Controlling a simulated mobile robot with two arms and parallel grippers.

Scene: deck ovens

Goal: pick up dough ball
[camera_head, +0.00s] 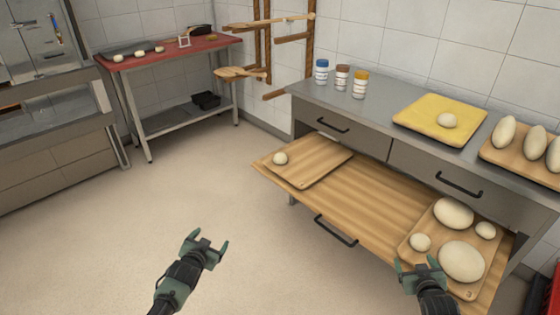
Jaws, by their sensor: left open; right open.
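A small pale dough ball (280,158) sits on a wooden board (312,168) at the left end of an open wooden drawer (365,200). Another small dough ball (447,120) lies on a yellow board (412,117) on the counter. A second wooden board (470,292) at the drawer's right end carries two small dough balls, one of them a near ball (420,242), and two large dough pieces. My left gripper (208,243) is open and empty above the floor, left of the drawer. My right gripper (420,268) is open at the near edge of the right board, close to the near ball.
Several oval loaves (503,133) lie on a board at the counter's right. Three jars (342,77) stand at the counter's back left. The drawer's black handle (335,232) juts forward. A red-topped table (170,52) stands behind; an oven (45,90) is at left. Floor between is clear.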

